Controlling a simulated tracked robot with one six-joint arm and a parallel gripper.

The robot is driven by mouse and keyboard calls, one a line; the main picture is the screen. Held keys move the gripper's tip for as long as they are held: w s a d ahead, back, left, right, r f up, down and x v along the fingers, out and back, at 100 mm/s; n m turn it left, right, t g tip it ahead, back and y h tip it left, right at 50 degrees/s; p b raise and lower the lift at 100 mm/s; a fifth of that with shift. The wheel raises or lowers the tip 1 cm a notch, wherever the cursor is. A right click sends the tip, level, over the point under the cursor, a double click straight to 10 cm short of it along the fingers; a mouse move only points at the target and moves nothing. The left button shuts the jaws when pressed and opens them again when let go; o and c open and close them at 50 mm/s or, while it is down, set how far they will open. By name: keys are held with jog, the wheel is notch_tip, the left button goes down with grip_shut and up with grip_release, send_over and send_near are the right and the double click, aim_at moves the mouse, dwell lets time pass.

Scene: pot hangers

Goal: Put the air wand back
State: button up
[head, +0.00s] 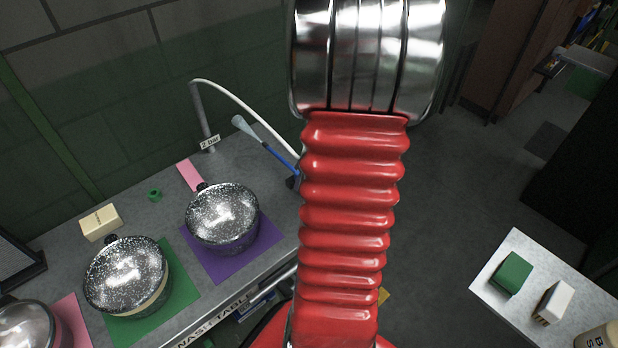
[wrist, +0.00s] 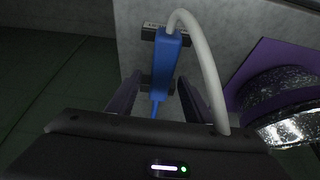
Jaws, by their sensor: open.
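The air wand (head: 280,157) is blue with a pale grey-blue end, and stands tilted at the table's right end in the head view. A white hose (head: 245,105) arches beside it from a grey post. In the wrist view the blue wand (wrist: 166,60) runs between the two dark fingers of my gripper (wrist: 158,92), with a visible gap on each side. The gripper is open around the wand. A dark block shows behind the wand. In the head view my red arm hides the gripper and the wand's lower end.
A speckled lidded pot (head: 222,215) sits on a purple mat (head: 262,240) close to the wand; it also shows at the right in the wrist view (wrist: 285,105). Another pot (head: 127,278) is on a green mat. A white table (head: 490,285) stands at the right.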

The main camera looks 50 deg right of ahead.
jog(key=v, duration=1.3)
jog(key=shift+s+r, duration=0.15)
jog(key=shift+r, duration=0.15)
dwell(0.6)
jog(key=w+a+r+n+h, duration=0.2)
jog(key=w+a+r+n, duration=0.1)
jog(key=w+a+r, duration=0.4)
jog(key=w+a+r+n+h, duration=0.1)
jog(key=w+a+r+n, duration=0.3)
jog(key=r, duration=0.6)
jog(key=s+a+f+m+y, duration=0.2)
jog(key=s+a+f, duration=0.1)
jog(key=a, duration=0.9)
jog(key=s+a+f+m+t+y, duration=0.1)
jog(key=s+a+f, duration=0.3)
jog(key=a, duration=0.8)
jog(key=shift+s+a+f+m+y, duration=0.2)
jog(key=shift+f+m+y, duration=0.35)
jog(key=shift+m, duration=0.15)
